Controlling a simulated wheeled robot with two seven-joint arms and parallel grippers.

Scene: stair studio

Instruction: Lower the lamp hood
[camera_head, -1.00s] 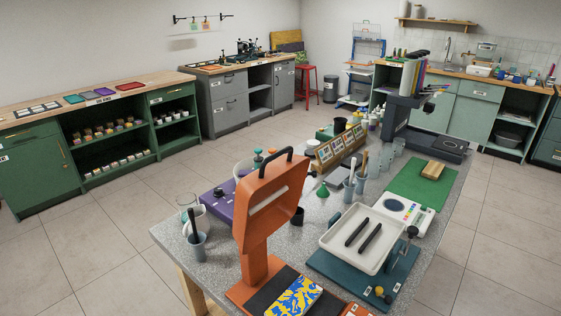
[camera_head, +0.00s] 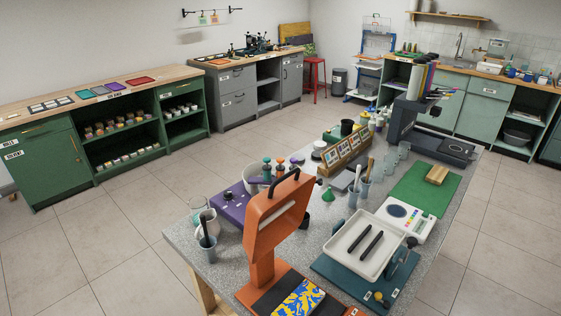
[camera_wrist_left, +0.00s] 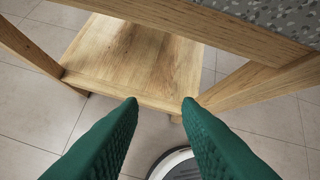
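The lamp hood (camera_head: 277,215) is an orange hood with a black handle (camera_head: 285,182) on top. It is raised and tilted on an orange post above an orange base at the near end of the speckled table (camera_head: 228,268). A blue and yellow patterned block (camera_head: 298,299) lies on the dark pad of the base. Neither gripper shows in the head view. In the left wrist view my left gripper (camera_wrist_left: 160,104) has its two green fingers apart with nothing between them, below the tabletop and facing the table's wooden lower shelf (camera_wrist_left: 135,58). My right gripper is in no view.
Wooden table legs (camera_wrist_left: 262,82) flank the left gripper. The floor left of the table is clear.

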